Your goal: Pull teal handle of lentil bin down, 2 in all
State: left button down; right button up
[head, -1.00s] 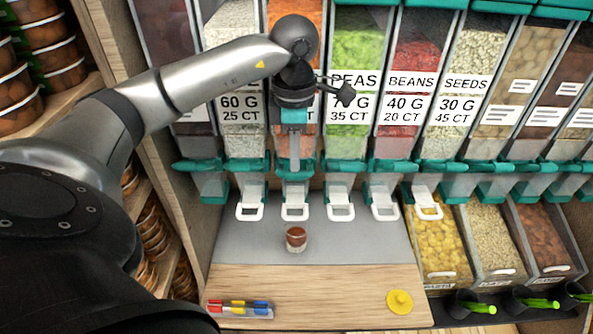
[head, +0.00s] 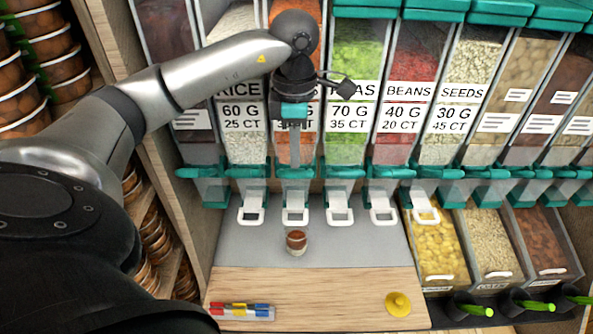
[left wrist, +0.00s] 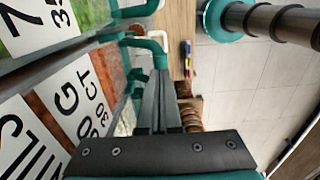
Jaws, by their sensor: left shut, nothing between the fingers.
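The lentil bin (head: 286,146) is the one with orange contents, between the rice and peas bins. My arm hides most of its label. Its teal handle (head: 294,172) is at the bottom, above a white pull loop (head: 295,217). My left gripper (head: 293,166) points down in front of this bin at handle height. In the left wrist view, the shut, empty fingers (left wrist: 160,82) end close to a teal handle (left wrist: 161,61) with a white loop (left wrist: 148,44). Whether they touch is unclear. My right gripper is out of view.
A small jar with brown contents (head: 296,242) stands on the grey mat (head: 350,247) below the lentil bin. Rice (head: 242,148) and peas (head: 347,146) bins stand either side.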

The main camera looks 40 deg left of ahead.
aim_at(295, 176)
pick_arm(q)
jog(key=shift+f+b, duration=0.55)
jog(key=shift+f, duration=0.25)
jog(key=f+b, duration=0.2)
jog(key=f, duration=0.1)
jog(key=s+f+b, duration=0.1)
jog(key=shift+d+f+b, duration=0.3)
jog(key=shift+f+b, duration=0.05)
jog(key=shift+b, duration=0.05)
dwell(0.5)
jog(key=shift+w+a+r+p, duration=0.1)
jog(key=shift+w+r+p, duration=0.05)
jog(key=shift+r+p, duration=0.85)
jog(key=shift+w+a+r+p, duration=0.2)
jog(key=shift+r+p, duration=0.45)
jog(key=shift+r, duration=0.5)
jog(key=shift+w+a+r+p, duration=0.1)
jog(key=shift+w+r+p, duration=0.05)
jog(key=shift+r+p, duration=0.85)
jog(key=shift+r, duration=0.1)
